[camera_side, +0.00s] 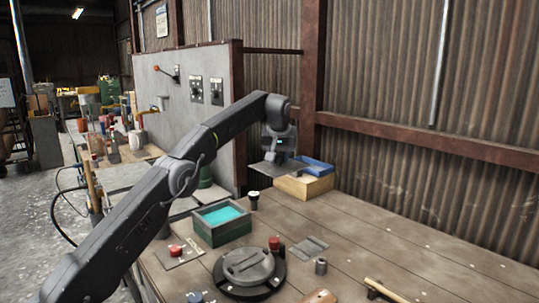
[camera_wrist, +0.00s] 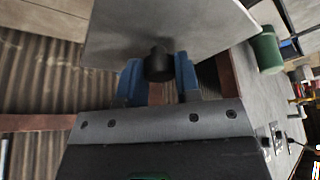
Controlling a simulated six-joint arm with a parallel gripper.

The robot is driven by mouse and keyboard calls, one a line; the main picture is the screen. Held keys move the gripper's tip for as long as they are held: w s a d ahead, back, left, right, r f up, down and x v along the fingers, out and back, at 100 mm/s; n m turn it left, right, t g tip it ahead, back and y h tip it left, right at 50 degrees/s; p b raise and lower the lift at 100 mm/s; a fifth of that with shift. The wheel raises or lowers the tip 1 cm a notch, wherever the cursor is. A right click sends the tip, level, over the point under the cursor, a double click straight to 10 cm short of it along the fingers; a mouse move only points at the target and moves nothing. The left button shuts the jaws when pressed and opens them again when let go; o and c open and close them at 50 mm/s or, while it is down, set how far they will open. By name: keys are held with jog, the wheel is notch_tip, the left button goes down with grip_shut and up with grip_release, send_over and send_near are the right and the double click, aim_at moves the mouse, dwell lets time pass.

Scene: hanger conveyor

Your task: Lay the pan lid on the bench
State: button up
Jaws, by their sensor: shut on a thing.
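My gripper (camera_side: 273,155) is at the far end of the bench, raised above its top. In the wrist view its blue fingers (camera_wrist: 160,80) are shut on the dark round knob (camera_wrist: 158,63) of the pan lid. The lid (camera_wrist: 165,25) is a flat grey plate with straight edges, partly cut off by the frame. In the side view the lid (camera_side: 279,169) hangs roughly level below my gripper, apart from the boards. The bench (camera_side: 350,225) is a brown plank top.
A wooden box (camera_side: 304,187) with a blue tray (camera_side: 317,166) stands close beside the lid. A green box (camera_side: 222,225) with teal contents, a black cup (camera_side: 254,200), a round grey-and-black fixture (camera_side: 249,268) and a hammer (camera_side: 385,290) are on the bench. The right-hand boards are mostly clear.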

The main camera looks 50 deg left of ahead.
notch_tip(320, 180, down, 22)
jog(key=shift+r, duration=0.15)
dwell(0.9)
jog(key=o, duration=1.1)
jog(key=shift+d, duration=0.1)
jog(key=v, duration=1.3)
jog(key=shift+s+d+r, duration=0.1)
jog(key=shift+r, duration=0.25)
